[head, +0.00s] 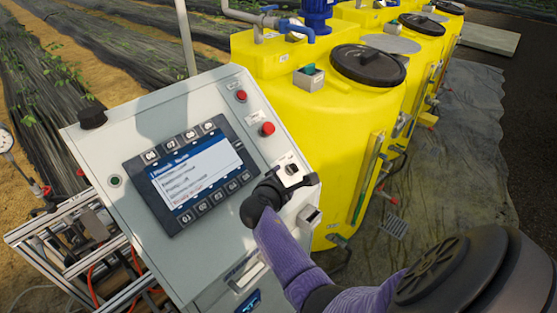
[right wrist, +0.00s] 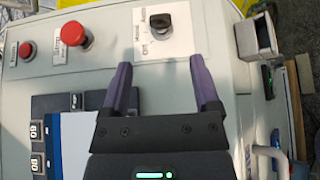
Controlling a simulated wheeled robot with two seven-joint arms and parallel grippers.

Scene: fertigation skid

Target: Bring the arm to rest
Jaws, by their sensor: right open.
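My right gripper (head: 290,184) is in front of the lower right part of the grey control cabinet (head: 222,270), near a black rotary selector switch (head: 291,169). In the right wrist view the gripper (right wrist: 160,65) is open, with two purple fingers apart and nothing between them. The selector switch (right wrist: 153,20) on its white label plate lies just beyond the fingertips. I cannot tell whether the fingers touch the panel. My right arm reaches in from the lower right. My left gripper is not in view.
The cabinet carries a lit screen (head: 195,172), a red button (head: 267,129) and a second red button (head: 241,95). A grey box (head: 308,217) sticks out at its right edge. Yellow tanks (head: 325,120) stand close behind. Open ground sheet (head: 470,140) lies at right.

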